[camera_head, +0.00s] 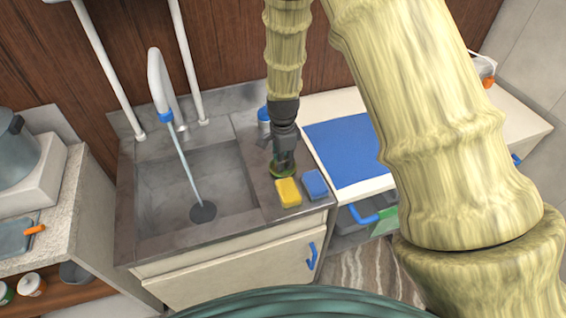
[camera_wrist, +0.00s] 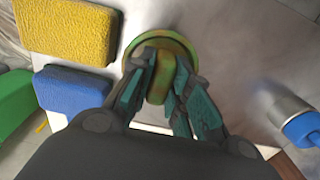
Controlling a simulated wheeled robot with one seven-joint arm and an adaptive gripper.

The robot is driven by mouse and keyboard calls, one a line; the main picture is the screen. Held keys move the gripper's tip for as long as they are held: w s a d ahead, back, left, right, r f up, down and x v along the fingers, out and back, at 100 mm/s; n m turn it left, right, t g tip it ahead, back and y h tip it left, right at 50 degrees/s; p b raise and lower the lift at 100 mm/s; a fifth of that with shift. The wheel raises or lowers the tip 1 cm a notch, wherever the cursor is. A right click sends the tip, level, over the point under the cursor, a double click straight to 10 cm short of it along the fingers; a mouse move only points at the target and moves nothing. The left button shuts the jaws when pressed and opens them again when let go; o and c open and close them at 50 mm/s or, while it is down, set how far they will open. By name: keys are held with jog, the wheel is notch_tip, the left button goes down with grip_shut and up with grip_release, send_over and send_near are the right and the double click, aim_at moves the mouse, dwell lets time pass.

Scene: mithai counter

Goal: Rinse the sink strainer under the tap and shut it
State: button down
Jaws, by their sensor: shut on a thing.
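The sink strainer (camera_wrist: 160,50) is a round, greenish-yellow piece with a raised knob, on the metal ledge right of the basin. It also shows in the head view (camera_head: 282,169), partly hidden by my gripper. My gripper (camera_wrist: 166,85) points down and is shut on the strainer's knob. Its tip also shows in the head view (camera_head: 283,158). The white tap (camera_head: 159,85) with a blue collar is running. Its stream of water (camera_head: 184,160) falls into the grey sink basin (camera_head: 160,190), onto the dark drain (camera_head: 203,211).
A yellow sponge (camera_head: 288,192) and a blue sponge (camera_head: 315,184) lie just in front of the strainer. A blue-capped bottle (camera_head: 263,117) stands behind my gripper. A blue mat (camera_head: 345,151) covers the counter to the right. A pot (camera_head: 14,150) stands at far left.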

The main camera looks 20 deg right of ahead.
notch_tip(320, 180, up, 10)
jog(key=b, duration=0.2)
jog(key=shift+f+b, duration=0.15)
jog(key=shift+b, duration=0.25)
